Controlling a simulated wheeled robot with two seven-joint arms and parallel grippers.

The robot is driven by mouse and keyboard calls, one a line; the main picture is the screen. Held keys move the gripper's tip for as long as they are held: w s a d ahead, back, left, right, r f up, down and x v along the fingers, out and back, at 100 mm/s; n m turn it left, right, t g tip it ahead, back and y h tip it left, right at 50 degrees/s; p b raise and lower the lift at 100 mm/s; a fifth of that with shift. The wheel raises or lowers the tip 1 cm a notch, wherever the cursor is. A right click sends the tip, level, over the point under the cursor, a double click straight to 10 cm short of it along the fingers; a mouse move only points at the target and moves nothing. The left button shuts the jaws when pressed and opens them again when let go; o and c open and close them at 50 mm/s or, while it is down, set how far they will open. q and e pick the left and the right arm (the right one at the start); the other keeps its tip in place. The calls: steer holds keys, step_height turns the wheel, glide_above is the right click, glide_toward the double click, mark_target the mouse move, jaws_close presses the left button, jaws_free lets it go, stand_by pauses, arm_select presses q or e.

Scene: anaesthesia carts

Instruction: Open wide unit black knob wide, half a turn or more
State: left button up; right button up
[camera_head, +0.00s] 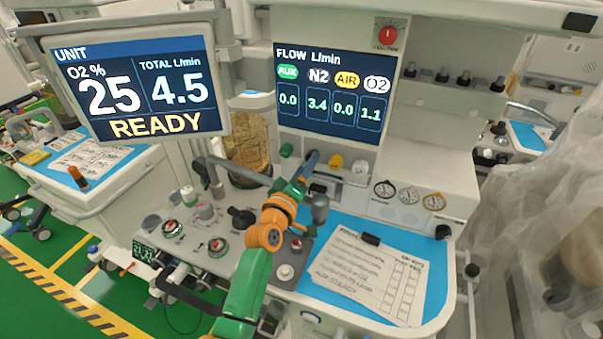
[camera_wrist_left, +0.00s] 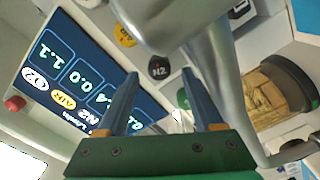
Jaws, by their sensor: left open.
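The wide unit carries the FLOW screen (camera_head: 333,100), which reads N2 3.4. Its black N2 knob (camera_wrist_left: 158,67) shows in the left wrist view, just beyond and between my fingertips; in the head view my fingers hide it. My left gripper (camera_head: 309,163) is at the knob row, pointing into the panel. In the left wrist view its two blue-grey fingers (camera_wrist_left: 160,76) stand apart, one on each side of the black knob. I cannot tell whether they touch it. My right gripper is not in view.
A green knob (camera_head: 286,150) and a yellow knob (camera_head: 336,161) flank the fingers, with a white knob (camera_head: 360,168) farther right. A grey metal pipe (camera_wrist_left: 170,18) crosses close to the left wrist. A worksheet (camera_head: 362,270) lies on the blue worktop.

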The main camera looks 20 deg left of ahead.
arm_select(q)
steer(key=s, duration=0.5)
steer(key=shift+a, duration=0.1)
stand_by(0.3)
